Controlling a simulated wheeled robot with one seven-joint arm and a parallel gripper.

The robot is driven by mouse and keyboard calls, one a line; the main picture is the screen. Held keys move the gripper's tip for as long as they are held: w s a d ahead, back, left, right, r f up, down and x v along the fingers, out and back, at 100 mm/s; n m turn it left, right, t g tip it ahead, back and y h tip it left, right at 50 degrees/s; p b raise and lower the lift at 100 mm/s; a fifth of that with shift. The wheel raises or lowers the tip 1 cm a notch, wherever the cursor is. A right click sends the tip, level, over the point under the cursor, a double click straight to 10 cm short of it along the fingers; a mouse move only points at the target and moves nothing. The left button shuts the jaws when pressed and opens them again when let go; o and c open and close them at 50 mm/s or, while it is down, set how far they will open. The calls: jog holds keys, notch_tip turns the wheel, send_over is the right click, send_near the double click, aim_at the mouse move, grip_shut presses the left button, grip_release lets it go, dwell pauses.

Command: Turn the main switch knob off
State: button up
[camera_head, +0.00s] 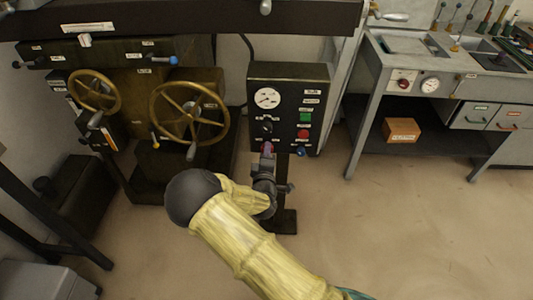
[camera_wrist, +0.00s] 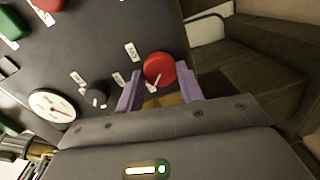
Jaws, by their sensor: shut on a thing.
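A dark control panel (camera_head: 288,75) stands upright on a post. Low on its left side is a red round knob (camera_wrist: 158,66) with a white pointer mark, which I take for the main switch knob. In the head view my gripper (camera_head: 267,148) reaches up to the panel's lower left and mostly hides this knob. In the wrist view the two purple fingers of my gripper (camera_wrist: 159,84) stand on either side of the red knob, shut on it. Its label is too small to read.
The panel also carries a dial gauge (camera_head: 267,98), a black knob (camera_head: 267,128), a green button (camera_head: 305,117) and a blue button (camera_head: 302,150). A machine with brass handwheels (camera_head: 190,112) stands close on the left. The floor to the right is clear up to a workbench (camera_head: 362,105).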

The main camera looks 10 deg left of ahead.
jog(key=shift+a, duration=0.1)
jog(key=o, duration=1)
jog(key=s+d, duration=0.1)
jog(key=s, duration=0.4)
jog(key=s+d+p, duration=0.1)
jog(key=s, duration=0.5)
jog(key=s+d+r, duration=0.1)
jog(key=s, duration=0.5)
jog(key=shift+s+r+p, duration=0.1)
jog(key=shift+p, duration=0.2)
